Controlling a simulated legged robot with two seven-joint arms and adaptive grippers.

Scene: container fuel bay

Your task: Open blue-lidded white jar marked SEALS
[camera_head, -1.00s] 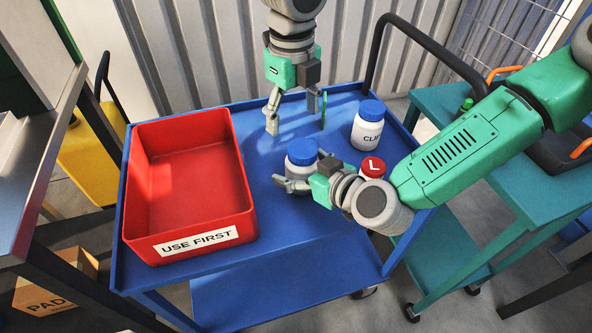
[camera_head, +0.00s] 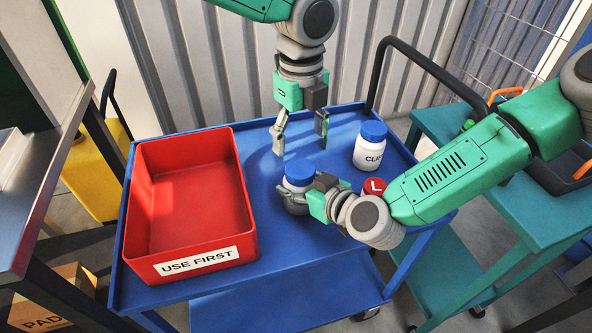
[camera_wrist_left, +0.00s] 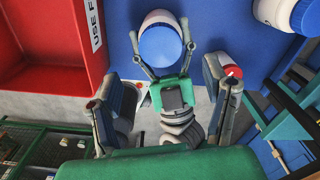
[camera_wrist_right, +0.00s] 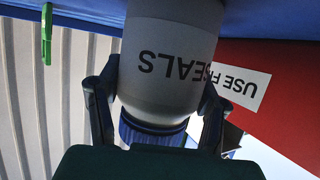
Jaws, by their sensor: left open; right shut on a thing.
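The white jar with the blue lid (camera_head: 299,172) stands upright at the middle of the blue cart, lid on. Its SEALS label (camera_wrist_right: 175,66) shows upside down in the right wrist view. My right gripper (camera_head: 306,194) is shut on the jar, one finger on each side near the lid. I cannot tell whether the jar's base touches the cart. My left gripper (camera_head: 301,141) is open and empty, pointing down above and behind the jar. In the left wrist view the blue lid (camera_wrist_left: 160,48) shows beyond the open left fingers, with the right fingers around the jar.
A red bin (camera_head: 245,190) marked USE FIRST fills the cart's left side. A blue-lidded CLIPS jar (camera_head: 369,155) stands at right. A red-lidded jar (camera_head: 375,187) is partly hidden by my right arm. The cart top (camera_head: 262,150) is clear between bin and jar.

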